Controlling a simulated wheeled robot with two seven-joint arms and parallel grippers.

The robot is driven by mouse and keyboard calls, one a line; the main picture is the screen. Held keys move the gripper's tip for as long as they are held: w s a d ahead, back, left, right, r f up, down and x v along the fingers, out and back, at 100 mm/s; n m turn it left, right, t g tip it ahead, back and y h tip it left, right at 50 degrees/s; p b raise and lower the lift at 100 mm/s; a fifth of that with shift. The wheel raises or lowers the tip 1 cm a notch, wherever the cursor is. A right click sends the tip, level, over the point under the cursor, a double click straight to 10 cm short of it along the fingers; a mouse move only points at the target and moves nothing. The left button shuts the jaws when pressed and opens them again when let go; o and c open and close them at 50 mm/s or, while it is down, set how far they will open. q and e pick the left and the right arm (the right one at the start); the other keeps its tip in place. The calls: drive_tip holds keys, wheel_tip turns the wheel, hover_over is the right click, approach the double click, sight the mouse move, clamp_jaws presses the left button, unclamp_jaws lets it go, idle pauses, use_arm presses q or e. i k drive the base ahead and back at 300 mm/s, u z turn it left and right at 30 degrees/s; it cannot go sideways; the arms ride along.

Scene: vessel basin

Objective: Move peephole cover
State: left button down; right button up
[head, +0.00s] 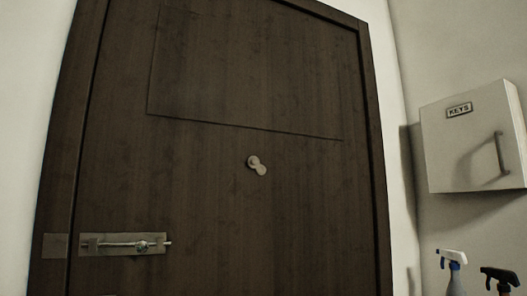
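The peephole cover (260,170) is a small pale metal piece on the dark wooden door (210,190), right of the door's middle. It hangs down and to the right from a round pale part (253,160) at its upper left. Whether the peephole hole itself is covered is too small to tell. Neither of my grippers shows in the head view.
A metal slide bolt (125,244) is on the door's lower left. A white box labelled KEYS (470,140) with a handle hangs on the right wall. Two spray bottles (453,270) (500,280) stand at the lower right. The area before the cover looks clear.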

sight(253, 162)
drive_tip(key=z, duration=0.4)
drive_tip(key=i, duration=1.05)
drive_tip(key=u, duration=0.05)
